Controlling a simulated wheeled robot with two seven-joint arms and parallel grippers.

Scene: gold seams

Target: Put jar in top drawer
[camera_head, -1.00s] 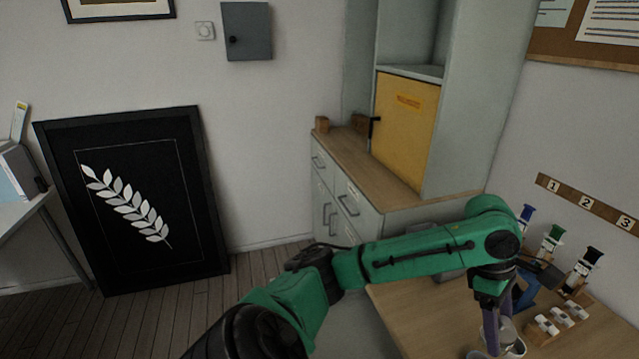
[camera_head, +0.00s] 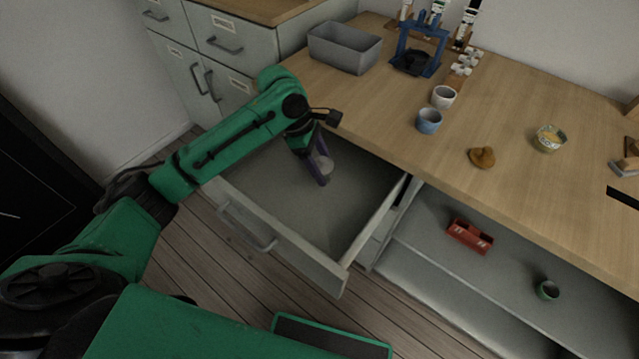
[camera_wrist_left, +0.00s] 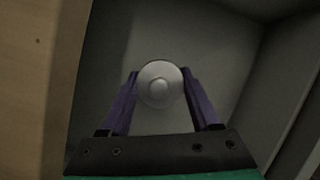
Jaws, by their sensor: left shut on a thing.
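The top drawer (camera_head: 342,276) under the wooden table is pulled open, and its grey inside shows. My left gripper (camera_head: 322,170) reaches down into the drawer opening, near its back edge by the table. It is shut on the jar (camera_head: 325,163), which is mostly hidden by the fingers in the head view. In the left wrist view the jar (camera_wrist_left: 160,84) shows from above as a round grey lid with a knob, between the two purple fingers. The drawer floor (camera_wrist_left: 185,35) lies below it. I cannot tell whether the jar touches the floor. My right gripper is not in view.
On the table (camera_head: 390,140) stand a grey bin (camera_head: 345,47), a blue stand (camera_head: 420,50), a white cup (camera_head: 443,97), a blue cup (camera_head: 428,121) and a patterned bowl (camera_head: 549,138). An open shelf below holds a red item (camera_head: 469,236) and a green cup (camera_head: 547,290).

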